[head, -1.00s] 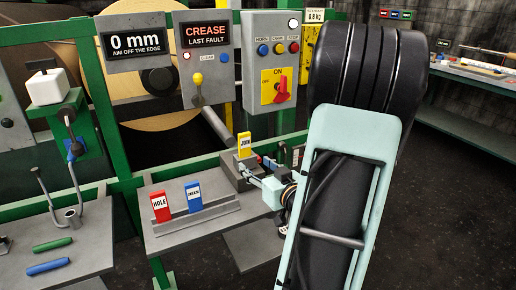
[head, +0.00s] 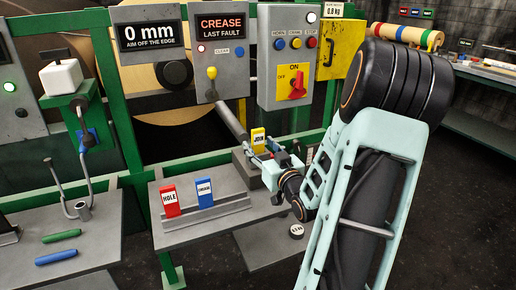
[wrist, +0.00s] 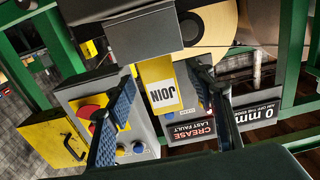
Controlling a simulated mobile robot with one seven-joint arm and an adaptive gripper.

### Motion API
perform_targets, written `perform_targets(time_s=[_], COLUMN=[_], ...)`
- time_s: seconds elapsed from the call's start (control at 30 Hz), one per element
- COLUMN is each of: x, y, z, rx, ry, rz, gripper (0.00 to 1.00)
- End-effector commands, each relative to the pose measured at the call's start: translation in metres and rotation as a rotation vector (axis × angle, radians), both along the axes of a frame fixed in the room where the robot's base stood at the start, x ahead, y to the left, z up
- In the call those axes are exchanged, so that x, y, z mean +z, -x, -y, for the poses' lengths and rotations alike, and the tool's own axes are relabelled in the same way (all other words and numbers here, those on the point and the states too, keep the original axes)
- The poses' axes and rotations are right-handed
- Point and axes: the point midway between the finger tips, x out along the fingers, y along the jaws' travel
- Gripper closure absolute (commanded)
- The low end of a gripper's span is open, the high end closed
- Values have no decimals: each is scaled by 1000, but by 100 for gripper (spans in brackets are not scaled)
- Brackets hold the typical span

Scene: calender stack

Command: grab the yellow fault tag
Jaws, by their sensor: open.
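The yellow fault tag (head: 258,140), marked JOIN, stands upright in a grey block (head: 246,168) at the right back of the small bench. The tag also shows in the wrist view (wrist: 163,88), between my two fingers. My gripper (head: 265,157) is just in front of the tag and slightly lower, reaching in from the right. In the wrist view my gripper (wrist: 161,78) is open, with one blue-padded finger on each side of the tag and gaps showing. I cannot tell whether the fingertips reach past the tag.
A red HOLE tag (head: 170,200) and a blue CREASE tag (head: 205,191) stand in a grey rack (head: 208,218) to the left. A grey bar (head: 230,122) slopes down close behind the yellow tag. Panels (head: 221,45) and a green frame (head: 130,150) stand behind.

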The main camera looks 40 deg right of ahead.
Motion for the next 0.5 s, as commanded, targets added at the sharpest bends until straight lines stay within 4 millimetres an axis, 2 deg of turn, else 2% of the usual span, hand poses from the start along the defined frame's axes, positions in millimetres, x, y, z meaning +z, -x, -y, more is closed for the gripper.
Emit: perform_targets(time_s=[0.13,0.4,0.5], x=[0,0,0], y=[-16,-19,-19], z=[4,5,5], rx=[1,0,0], ry=[1,1,1], rz=[0,-1,-1], gripper=[51,51,62])
